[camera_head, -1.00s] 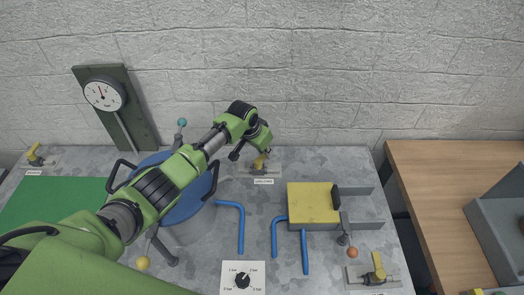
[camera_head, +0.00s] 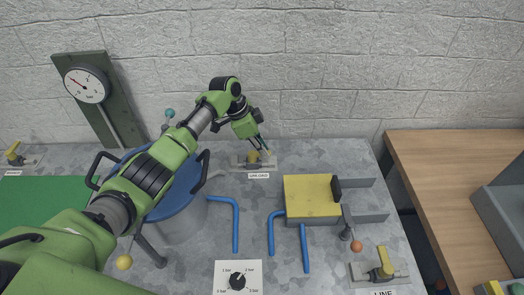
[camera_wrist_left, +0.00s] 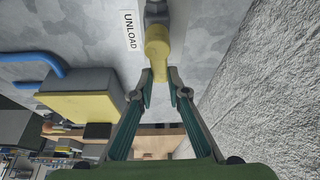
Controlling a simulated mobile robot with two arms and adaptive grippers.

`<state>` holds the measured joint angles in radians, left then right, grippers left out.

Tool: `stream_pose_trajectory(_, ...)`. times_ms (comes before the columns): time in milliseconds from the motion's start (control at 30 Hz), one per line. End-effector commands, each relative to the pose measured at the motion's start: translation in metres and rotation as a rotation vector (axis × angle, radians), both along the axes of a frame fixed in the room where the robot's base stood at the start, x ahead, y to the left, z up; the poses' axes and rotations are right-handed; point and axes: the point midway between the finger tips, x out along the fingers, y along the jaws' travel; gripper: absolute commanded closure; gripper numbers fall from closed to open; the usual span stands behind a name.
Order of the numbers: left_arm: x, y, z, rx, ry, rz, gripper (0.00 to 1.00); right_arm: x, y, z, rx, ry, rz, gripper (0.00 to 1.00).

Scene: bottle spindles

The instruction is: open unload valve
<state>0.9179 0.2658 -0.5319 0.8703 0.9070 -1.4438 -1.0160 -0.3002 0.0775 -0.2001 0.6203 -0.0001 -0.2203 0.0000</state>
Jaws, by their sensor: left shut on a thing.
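The unload valve (camera_head: 253,157) has a yellow handle and a grey body. It stands on the grey table near the wall, behind a label reading UNLOAD. My left gripper (camera_head: 263,149) reaches down to it from above, and its fingertips are at the handle. In the left wrist view the yellow handle (camera_wrist_left: 158,45) runs toward the space between the fingertips of my left gripper (camera_wrist_left: 162,86), which is shut on the handle's end. The fingers partly hide the handle in the head view. My right gripper is not in view.
A blue drum (camera_head: 180,205) stands under my left arm. A yellow-topped box (camera_head: 310,196) and blue pipes (camera_head: 236,222) are in front of the valve. Another yellow-handled valve (camera_head: 383,264) is at front right. A pressure gauge (camera_head: 86,85) stands at the left.

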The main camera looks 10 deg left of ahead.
Motion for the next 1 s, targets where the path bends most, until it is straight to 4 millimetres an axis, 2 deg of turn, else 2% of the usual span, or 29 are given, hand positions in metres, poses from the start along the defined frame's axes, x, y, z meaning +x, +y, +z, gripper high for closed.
stream_pose_trajectory(200,-0.0028,-0.0001,-0.0023,0.002,0.003,-0.069,1.0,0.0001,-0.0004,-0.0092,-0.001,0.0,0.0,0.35)
stream_pose_trajectory(733,-0.0038,-0.0005,-0.001,0.003,0.003,-0.093,1.0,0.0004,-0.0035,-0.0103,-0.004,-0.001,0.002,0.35)
stream_pose_trajectory(767,-0.0038,-0.0005,-0.001,0.003,0.003,-0.093,0.82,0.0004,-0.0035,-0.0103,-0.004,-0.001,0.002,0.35)
stream_pose_trajectory(800,-0.0038,-0.0005,-0.0011,0.004,0.002,-0.092,0.72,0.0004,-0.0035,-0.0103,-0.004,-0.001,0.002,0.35)
stream_pose_trajectory(833,-0.0038,-0.0005,-0.0011,0.004,0.002,-0.092,0.68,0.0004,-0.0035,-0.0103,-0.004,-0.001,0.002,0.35)
stream_pose_trajectory(1000,-0.0034,-0.0006,-0.0007,0.003,0.001,-0.091,0.68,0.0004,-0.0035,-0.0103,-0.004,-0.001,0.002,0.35)
